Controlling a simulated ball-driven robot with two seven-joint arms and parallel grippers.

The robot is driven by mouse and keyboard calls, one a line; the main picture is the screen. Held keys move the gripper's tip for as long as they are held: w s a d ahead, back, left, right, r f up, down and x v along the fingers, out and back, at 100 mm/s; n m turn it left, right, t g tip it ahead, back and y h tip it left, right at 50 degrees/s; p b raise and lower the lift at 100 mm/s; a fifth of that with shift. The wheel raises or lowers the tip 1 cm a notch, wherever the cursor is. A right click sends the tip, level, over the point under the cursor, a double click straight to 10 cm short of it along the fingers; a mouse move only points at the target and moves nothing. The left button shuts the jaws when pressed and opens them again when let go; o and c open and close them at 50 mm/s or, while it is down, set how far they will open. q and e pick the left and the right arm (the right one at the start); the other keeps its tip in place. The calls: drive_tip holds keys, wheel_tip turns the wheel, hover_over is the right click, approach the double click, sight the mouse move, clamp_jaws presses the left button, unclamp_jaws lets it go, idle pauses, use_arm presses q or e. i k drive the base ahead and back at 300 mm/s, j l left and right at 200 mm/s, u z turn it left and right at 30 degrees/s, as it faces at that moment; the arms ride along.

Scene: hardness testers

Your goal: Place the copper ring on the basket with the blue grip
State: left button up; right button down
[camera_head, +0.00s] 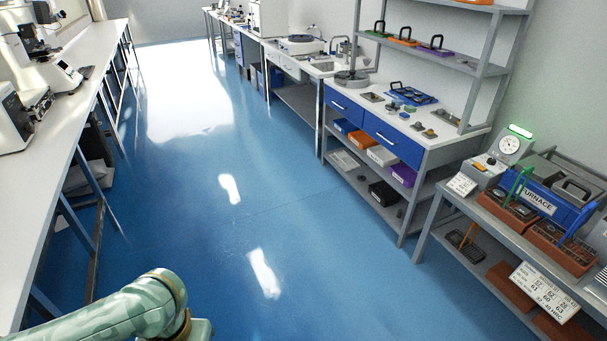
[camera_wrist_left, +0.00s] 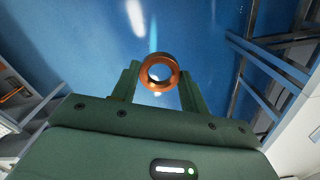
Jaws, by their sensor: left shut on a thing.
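The copper ring (camera_wrist_left: 160,58) shows in the left wrist view. It is held between the two green fingers of my left gripper (camera_wrist_left: 159,84), which is shut on it above the blue floor. In the head view my left arm comes in at the bottom left; its gripper and the ring are out of that picture. The basket with the blue grip (camera_head: 570,255) is brown with a dark top and stands on the right bench, far from my left arm. Its blue grip (camera_head: 581,223) stands up from it. My right gripper is not in view.
A blue furnace (camera_head: 545,200) is behind. A long white bench (camera_head: 55,170) lines the left. The floor between is clear.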

sight(579, 252)
drive_tip(key=i+l+z, duration=0.3)
drive_tip(key=l+z, duration=0.2)
drive_tip(key=l, duration=0.3)
drive_tip(key=i+l+z, duration=0.5)
drive_tip(key=l, duration=0.2)
drive_tip(key=i+l+z, duration=0.5)
drive_tip(key=i+l, duration=0.65)
drive_tip(key=i, duration=0.2)
